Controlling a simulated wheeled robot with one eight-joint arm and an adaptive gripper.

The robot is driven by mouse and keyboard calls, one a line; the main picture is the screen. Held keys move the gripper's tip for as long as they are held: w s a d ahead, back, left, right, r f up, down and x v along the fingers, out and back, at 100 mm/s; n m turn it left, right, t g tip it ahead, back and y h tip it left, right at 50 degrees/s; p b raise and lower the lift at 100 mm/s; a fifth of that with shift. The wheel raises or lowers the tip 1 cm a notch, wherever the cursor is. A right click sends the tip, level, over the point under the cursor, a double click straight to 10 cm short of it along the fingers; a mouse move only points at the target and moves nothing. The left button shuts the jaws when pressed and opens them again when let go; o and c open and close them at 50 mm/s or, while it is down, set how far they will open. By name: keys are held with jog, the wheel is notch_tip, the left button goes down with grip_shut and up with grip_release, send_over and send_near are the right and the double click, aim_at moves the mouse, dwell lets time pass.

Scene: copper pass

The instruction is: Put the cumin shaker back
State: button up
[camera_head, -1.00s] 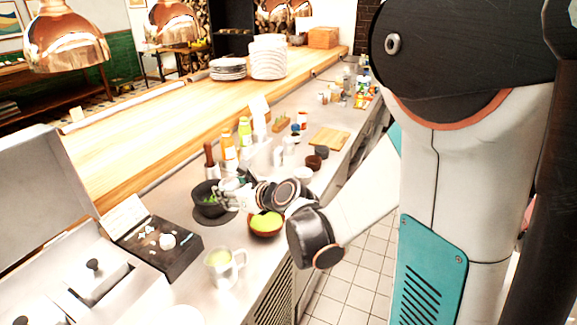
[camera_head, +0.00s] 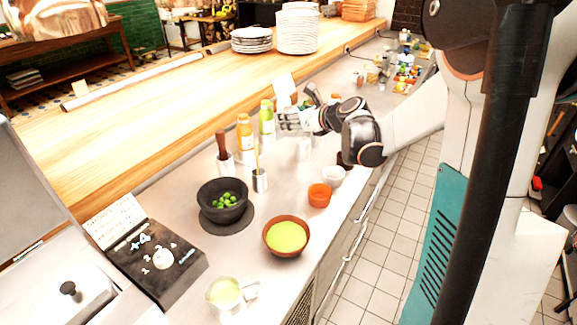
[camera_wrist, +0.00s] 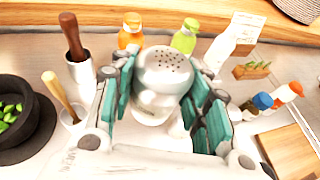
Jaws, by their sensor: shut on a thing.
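A shaker (camera_wrist: 165,70) with a pale body and a domed, perforated silver top is between the fingers of my gripper (camera_wrist: 163,95) in the wrist view. My gripper is shut on it and it looks roughly upright. Its label is not visible, so I cannot read whether it says cumin. In the head view my gripper (camera_head: 290,122) is over the back part of the steel counter, just right of an orange bottle (camera_head: 245,133) and a green-yellow bottle (camera_head: 267,118). The held shaker is mostly hidden there. I cannot tell whether its base touches the counter.
Pots with wooden handles (camera_wrist: 75,55) are left of my gripper. A wooden board (camera_wrist: 290,153) lies right.

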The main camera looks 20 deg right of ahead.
notch_tip(320, 180, down, 16)
jog(key=b, duration=0.5)
jog(key=shift+r+b, duration=0.15)
jog(key=shift+b, duration=0.15)
jog(key=o, duration=1.1)
jog(key=shift+s+r, duration=0.1)
jog(key=p+v, duration=0.3)
jog(key=v, duration=0.8)
jog(key=shift+s+d, duration=0.1)
jog(key=shift+s, duration=0.25)
